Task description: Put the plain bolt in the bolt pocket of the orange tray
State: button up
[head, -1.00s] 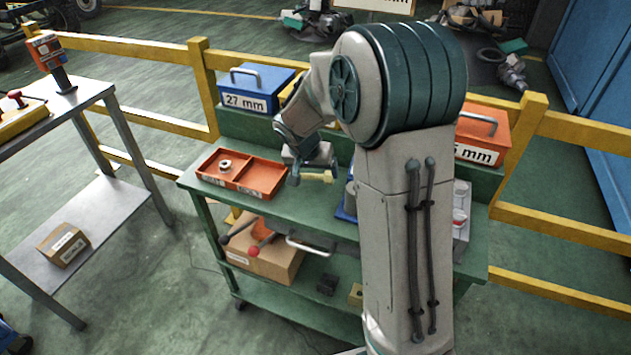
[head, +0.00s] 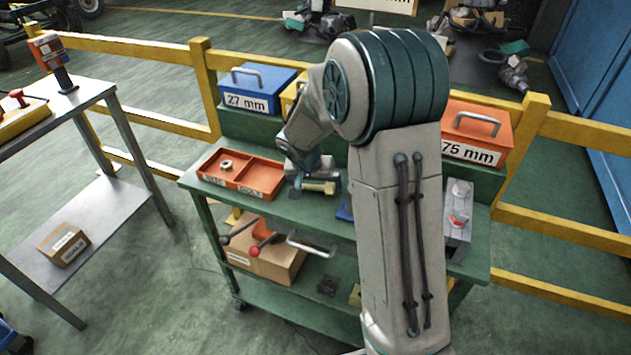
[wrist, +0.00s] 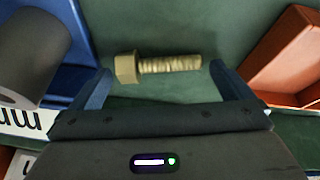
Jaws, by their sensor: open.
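The brass-coloured plain bolt (head: 318,187) is at the green worktop, right of the orange tray; the wrist view shows it (wrist: 160,66) lying crosswise between my fingers, hex head to the left. My gripper (head: 316,181) is open and low over the worktop; in the wrist view its fingers (wrist: 162,88) stand at either end of the bolt, with small gaps. The orange tray (head: 258,178) has two compartments. The left one holds a pale ring-like part (head: 226,165); the right one looks empty. Its front labels are too small to read surely. The tray's wall also shows in the wrist view (wrist: 285,58).
A blue holder (wrist: 75,75) with a grey cylinder (wrist: 32,55) stands close on the wrist view's left; my arm mostly hides it in the head view. Behind are a blue 27 mm box (head: 255,88) and an orange 75 mm box (head: 478,130). A grey fixture (head: 458,200) sits right.

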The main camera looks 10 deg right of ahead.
jog(key=v, duration=1.2)
jog(key=s+d+r+n+y, duration=0.1)
jog(key=s+n+y, duration=0.1)
jog(key=s, duration=1)
jog(key=s+d+r+n+y, duration=0.1)
jog(key=s+n, duration=0.2)
jog(key=s, duration=0.8)
jog(key=w+a+m+h+p, duration=0.1)
jog(key=w+m+h+p, duration=0.3)
jog(key=w, duration=1.9)
jog(key=shift+m+y, duration=0.5)
jog(key=x, duration=0.3)
jog(key=b+x, duration=0.1)
jog(key=x, duration=0.4)
jog(key=shift+a+f+b, duration=0.25)
jog(key=shift+f+b, duration=0.05)
jog(key=shift+f, duration=0.1)
jog(key=shift+a+p+x, duration=0.15)
jog(key=shift+x, duration=1.15)
jog(key=shift+a+p+x, duration=0.15)
jog(key=shift+x, duration=1.1)
jog(key=shift+s+f, duration=0.1)
jog(key=shift+f, duration=0.05)
